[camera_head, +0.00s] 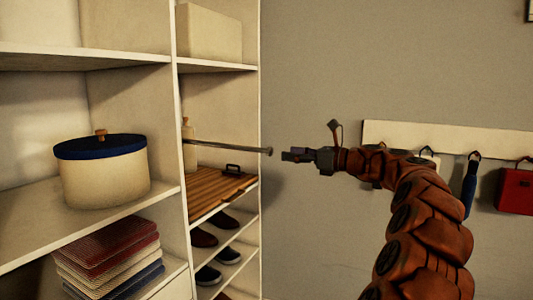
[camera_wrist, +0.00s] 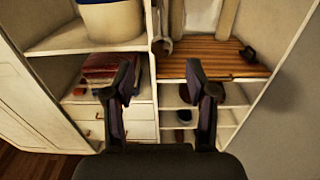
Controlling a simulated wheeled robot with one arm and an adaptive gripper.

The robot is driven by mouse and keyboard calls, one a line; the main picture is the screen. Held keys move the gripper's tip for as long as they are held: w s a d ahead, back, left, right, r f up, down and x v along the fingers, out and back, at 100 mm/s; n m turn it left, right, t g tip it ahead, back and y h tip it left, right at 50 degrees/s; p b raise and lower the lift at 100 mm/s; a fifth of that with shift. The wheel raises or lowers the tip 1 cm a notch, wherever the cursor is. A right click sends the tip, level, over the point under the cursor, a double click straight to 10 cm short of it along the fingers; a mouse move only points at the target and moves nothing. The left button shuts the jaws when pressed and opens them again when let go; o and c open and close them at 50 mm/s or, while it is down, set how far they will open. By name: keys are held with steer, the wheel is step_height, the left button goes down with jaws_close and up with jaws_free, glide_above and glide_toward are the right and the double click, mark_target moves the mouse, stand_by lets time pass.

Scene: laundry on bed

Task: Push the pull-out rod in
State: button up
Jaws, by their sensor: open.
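The pull-out rod (camera_head: 228,147) is a thin metal bar with a rounded end. It sticks out of the shelf unit's right column, above the wooden slatted shelf. In the wrist view its end (camera_wrist: 163,46) shows ahead of my gripper, above the space between the fingertips. My gripper (camera_head: 288,155) is just right of the rod's end in the head view, with a small gap seen between them. In the wrist view my gripper (camera_wrist: 160,80) has its two dark fingers apart, with nothing between them.
The slatted shelf (camera_head: 218,190) carries a small dark handle (camera_head: 232,168). Shoes (camera_head: 228,254) stand below. A blue-lidded box (camera_head: 103,172) and folded cloths (camera_head: 108,262) fill the left column. A hook rail (camera_head: 450,141) with a red bag (camera_head: 515,192) is on the right wall.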

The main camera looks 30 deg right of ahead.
mark_target(272, 151)
steer(key=shift+x, duration=3.9)
steer(key=shift+d, duration=0.1)
steer(key=shift+c, duration=0.4)
jaws_close()
